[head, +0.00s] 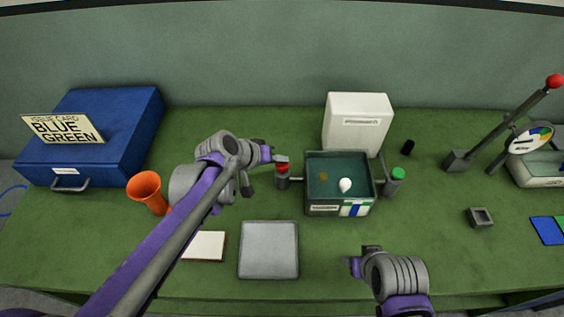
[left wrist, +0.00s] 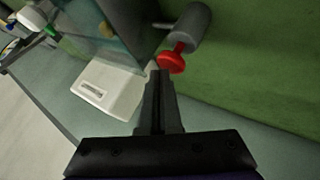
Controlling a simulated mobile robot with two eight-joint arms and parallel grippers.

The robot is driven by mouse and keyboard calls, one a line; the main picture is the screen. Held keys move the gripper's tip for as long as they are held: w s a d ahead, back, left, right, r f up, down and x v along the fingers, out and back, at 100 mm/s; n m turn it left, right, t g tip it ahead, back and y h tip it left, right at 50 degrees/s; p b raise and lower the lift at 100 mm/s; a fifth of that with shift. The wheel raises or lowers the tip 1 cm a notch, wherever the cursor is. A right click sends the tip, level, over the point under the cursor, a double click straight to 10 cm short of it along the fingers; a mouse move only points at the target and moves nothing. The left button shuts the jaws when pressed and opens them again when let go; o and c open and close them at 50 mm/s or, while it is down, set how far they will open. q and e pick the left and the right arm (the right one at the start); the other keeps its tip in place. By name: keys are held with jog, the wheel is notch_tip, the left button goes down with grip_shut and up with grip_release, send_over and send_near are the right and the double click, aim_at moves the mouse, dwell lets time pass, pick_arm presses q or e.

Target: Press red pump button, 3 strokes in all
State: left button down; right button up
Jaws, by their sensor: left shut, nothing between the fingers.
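The red pump button (head: 282,167) caps a grey cylinder on the left side of the dark green tank (head: 312,208). My left gripper (head: 283,158) is shut and empty, with its tips right by the red button. In the left wrist view the closed fingertips (left wrist: 160,76) lie just beside the red button (left wrist: 171,62). I cannot tell whether they touch it. A white rounded piece (head: 345,185) shows inside the tank. My right gripper (head: 357,262) is low in front of the tank, and its jaws do not show clearly.
A green button (head: 397,173) is on the tank's right side. A white box (head: 358,122) stands behind it. A grey plate (head: 268,250) lies in front. An orange funnel (head: 145,187) and blue case (head: 100,125) are left; a red-knobbed lever (head: 505,120) is right.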

aim_at(280, 166)
pick_arm(q)
jog(key=shift+f, duration=0.15)
jog(key=shift+f, duration=0.35)
pick_arm(e)
jog(key=shift+s+f, duration=0.1)
jog(key=shift+f, duration=0.2)
pick_arm(q)
jog(key=shift+f+b, duration=0.4)
jog(key=shift+b, duration=0.15)
pick_arm(e)
jog(key=shift+f, duration=0.3)
pick_arm(q)
jog(key=shift+r, duration=0.1)
pick_arm(e)
jog(key=shift+r, duration=0.1)
pick_arm(q)
jog(key=shift+r+p, duration=0.7)
jog(key=shift+r, duration=0.05)
pick_arm(e)
jog(key=shift+r, duration=0.65)
pick_arm(q)
jog(key=shift+r, duration=0.1)
